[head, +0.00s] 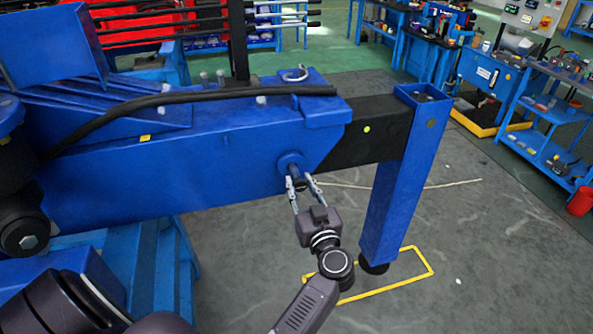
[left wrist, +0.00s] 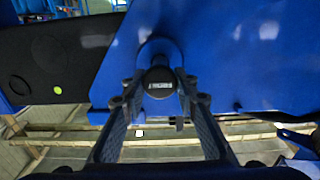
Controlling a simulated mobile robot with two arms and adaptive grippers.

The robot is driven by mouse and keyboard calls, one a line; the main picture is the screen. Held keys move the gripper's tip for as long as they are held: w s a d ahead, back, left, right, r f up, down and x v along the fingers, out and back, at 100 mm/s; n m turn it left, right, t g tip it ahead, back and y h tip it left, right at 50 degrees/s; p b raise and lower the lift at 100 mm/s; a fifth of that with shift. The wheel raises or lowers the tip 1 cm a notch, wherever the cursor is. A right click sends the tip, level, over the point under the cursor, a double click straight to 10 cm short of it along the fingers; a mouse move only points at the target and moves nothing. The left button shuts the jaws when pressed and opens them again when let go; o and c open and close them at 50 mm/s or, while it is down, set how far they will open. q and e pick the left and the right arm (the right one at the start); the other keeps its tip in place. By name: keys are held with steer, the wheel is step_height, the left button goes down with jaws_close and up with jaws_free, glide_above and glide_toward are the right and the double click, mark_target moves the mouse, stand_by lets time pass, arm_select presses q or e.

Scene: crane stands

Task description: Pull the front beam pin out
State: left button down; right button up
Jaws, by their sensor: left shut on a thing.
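The front beam pin (head: 299,183) sits in a round blue boss (head: 290,163) on the near side of the blue beam (head: 220,150). In the left wrist view the pin's dark round end (left wrist: 159,82), with a small white label, faces the camera. My left gripper (head: 301,182) has its fingers on both sides of the pin end and is shut on it. Its two fingers (left wrist: 160,98) also show in the left wrist view. The pin's inner part is hidden in the beam. My right gripper does not show.
A black inner beam (head: 368,130) runs from the blue beam to an upright blue leg (head: 402,180) close right of my left gripper. A yellow floor outline (head: 418,277) surrounds its foot. A black hose (head: 200,95) lies along the beam. Workbenches (head: 490,80) stand at right.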

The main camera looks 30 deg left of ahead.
arm_select(q)
steer(key=shift+s+d, duration=0.25)
steer(key=shift+d, duration=0.05)
steer(key=shift+w+f, duration=0.1)
steer(key=shift+f, duration=0.15)
steer(key=c, duration=1.9)
jaws_free()
steer(key=o, duration=0.3)
steer(key=shift+o, duration=0.3)
steer(key=shift+d+r, duration=0.1)
steer(key=shift+r, duration=0.1)
steer(key=shift+a, duration=0.2)
